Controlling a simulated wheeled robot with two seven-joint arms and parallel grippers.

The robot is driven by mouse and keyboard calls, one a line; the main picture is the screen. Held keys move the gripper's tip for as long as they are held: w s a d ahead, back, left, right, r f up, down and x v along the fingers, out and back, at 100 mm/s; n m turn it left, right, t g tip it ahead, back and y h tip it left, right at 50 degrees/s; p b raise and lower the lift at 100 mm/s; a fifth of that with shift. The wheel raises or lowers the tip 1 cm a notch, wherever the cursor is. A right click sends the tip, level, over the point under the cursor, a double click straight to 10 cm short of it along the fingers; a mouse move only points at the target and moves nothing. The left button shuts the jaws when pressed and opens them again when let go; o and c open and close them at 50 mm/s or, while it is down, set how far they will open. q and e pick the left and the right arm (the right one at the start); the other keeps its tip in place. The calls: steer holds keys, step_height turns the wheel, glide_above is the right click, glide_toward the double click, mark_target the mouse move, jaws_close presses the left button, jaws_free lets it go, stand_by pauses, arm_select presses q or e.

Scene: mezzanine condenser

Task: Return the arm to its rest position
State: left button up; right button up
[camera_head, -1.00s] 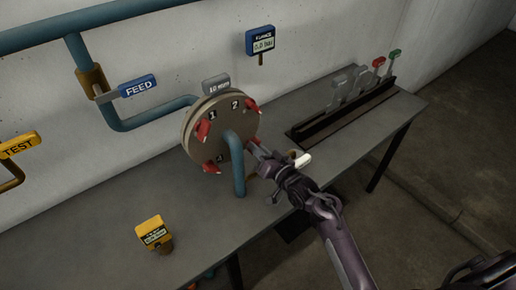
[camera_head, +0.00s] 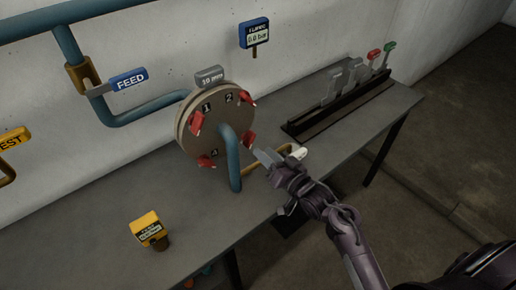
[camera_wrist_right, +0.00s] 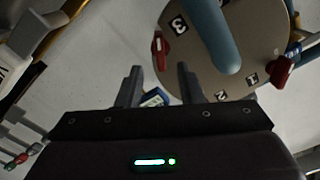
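My right gripper (camera_head: 270,158) is over the bench, just right of the round grey-brown cover (camera_head: 213,141) and its blue pipe. In the right wrist view its two fingers (camera_wrist_right: 160,88) are apart with nothing gripped between them. A red clamp (camera_wrist_right: 160,50) beside the number 3 shows beyond the fingers, apart from them; in the head view this clamp (camera_head: 248,139) is at the cover's right edge. My right arm (camera_head: 350,240) reaches in from the lower right. My left gripper is not in view.
A blue display (camera_head: 254,33) stands behind the bench. A rack of levers (camera_head: 340,105) is at the back right. A yellow block (camera_head: 149,230) stands on the bench (camera_head: 90,220) front left. A white-tipped yellow piece (camera_head: 298,153) is close behind my right gripper. The floor at right is clear.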

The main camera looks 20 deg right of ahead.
steer(key=shift+v, duration=0.8)
